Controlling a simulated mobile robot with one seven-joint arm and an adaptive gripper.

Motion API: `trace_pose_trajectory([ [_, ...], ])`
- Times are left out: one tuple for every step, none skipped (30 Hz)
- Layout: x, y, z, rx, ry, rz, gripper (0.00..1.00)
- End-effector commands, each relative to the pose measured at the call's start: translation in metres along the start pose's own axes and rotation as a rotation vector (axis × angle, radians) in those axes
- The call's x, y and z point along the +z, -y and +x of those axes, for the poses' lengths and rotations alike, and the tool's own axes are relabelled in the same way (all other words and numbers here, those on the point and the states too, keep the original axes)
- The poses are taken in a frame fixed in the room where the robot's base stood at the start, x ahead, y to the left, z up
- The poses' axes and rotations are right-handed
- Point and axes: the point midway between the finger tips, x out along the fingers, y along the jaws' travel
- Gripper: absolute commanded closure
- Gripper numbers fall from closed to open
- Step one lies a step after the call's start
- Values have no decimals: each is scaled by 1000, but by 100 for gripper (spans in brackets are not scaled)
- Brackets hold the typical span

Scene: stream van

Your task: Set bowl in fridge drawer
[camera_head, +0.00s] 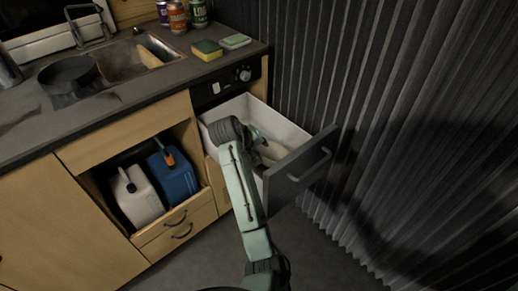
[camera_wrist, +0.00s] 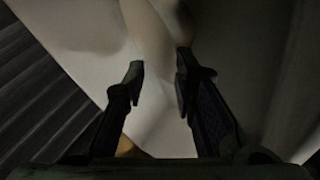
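The fridge drawer (camera_head: 290,130) is pulled open under the counter, with pale inner walls and a dark front. My gripper (camera_head: 258,138) is down inside the drawer, partly hidden by my arm. In the wrist view my gripper (camera_wrist: 160,78) has its two dark fingers spread apart, with nothing clamped between them. A pale, rounded thing (camera_wrist: 150,28), likely the bowl, lies just beyond the fingertips against the light drawer surface. In the head view a small beige part of it (camera_head: 270,151) shows in the drawer beside my gripper. Its full shape is hidden.
A dark round pan (camera_head: 68,74) stands on the counter left of the sink (camera_head: 130,60). Several cans (camera_head: 177,18) and two sponges (camera_head: 207,50) are at the back. White and blue jugs (camera_head: 172,178) sit in an open cabinet. A corrugated wall (camera_head: 390,110) closes the right side.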

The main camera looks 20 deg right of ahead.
Motion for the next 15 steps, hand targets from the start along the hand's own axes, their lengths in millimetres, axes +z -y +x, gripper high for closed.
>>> trace_pose_trajectory([
  [-1,1,-9,1,-5,-1,75],
  [-1,1,-16,1,-5,0,75],
  [-1,2,-24,1,-6,-1,75],
  [-1,2,-32,1,-7,0,75],
  [-1,2,-39,1,-7,0,75],
  [-1,2,-48,1,-6,0,75],
  [-1,2,-56,1,-7,0,75],
  [-1,2,-63,1,-7,0,75],
  [-1,1,-72,2,-7,-1,75],
  [-1,2,-79,1,-6,-1,75],
  [-1,2,-85,1,-6,-1,75],
  [-1,1,-93,0,-5,-1,75],
  [-2,-1,-101,-2,-2,-1,75],
  [-2,-1,-105,-3,-2,-1,75],
  [-2,-1,-109,-3,-2,-1,75],
])
